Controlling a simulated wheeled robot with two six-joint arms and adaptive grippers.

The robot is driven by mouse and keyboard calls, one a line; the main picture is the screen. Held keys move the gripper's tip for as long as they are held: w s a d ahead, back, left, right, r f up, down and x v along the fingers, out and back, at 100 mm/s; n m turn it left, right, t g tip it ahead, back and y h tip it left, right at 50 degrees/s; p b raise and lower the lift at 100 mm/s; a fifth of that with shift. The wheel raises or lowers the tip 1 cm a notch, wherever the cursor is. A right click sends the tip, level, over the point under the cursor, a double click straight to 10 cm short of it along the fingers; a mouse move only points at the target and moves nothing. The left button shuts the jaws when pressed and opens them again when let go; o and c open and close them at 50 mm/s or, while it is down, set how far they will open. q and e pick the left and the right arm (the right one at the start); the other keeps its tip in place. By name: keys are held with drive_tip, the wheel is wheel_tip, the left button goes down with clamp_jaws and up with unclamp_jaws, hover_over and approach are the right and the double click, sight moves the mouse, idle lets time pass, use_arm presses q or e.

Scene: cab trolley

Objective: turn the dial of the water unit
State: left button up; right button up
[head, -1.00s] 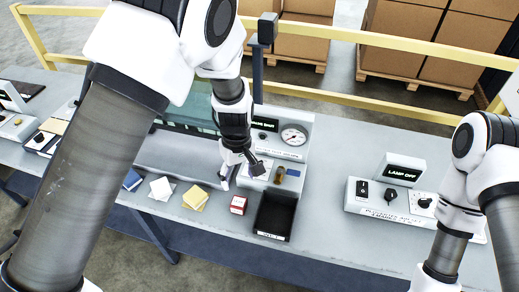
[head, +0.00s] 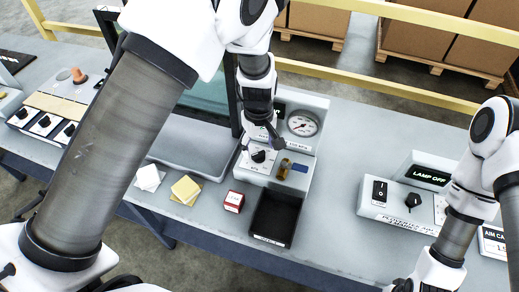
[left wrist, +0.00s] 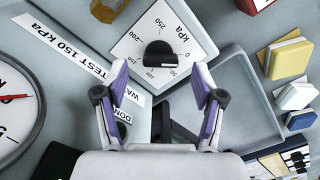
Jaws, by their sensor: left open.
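The water unit (head: 300,152) is a pale grey box with a round gauge (head: 303,123) and a sign partly hidden behind my arm. Its dial (head: 258,156) is a black knob on a white plate marked in kPa, and it shows in the left wrist view (left wrist: 160,55). My left gripper (head: 263,146) is open over the unit's front. In the left wrist view its fingers (left wrist: 160,82) stand apart toward both sides of the dial, with the knob just beyond the tips. I cannot tell whether they touch it.
A brass valve (head: 284,168) sits right of the dial. A black bin (head: 275,218) stands in front of the unit. A red box (head: 234,201) and yellow blocks (head: 186,189) lie to the left. A lamp unit (head: 400,205) is at the right.

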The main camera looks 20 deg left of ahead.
sight(258, 155)
use_arm(q)
drive_tip(key=shift+f, duration=1.4)
drive_tip(key=c, duration=1.1)
drive_tip(key=shift+c, duration=0.2)
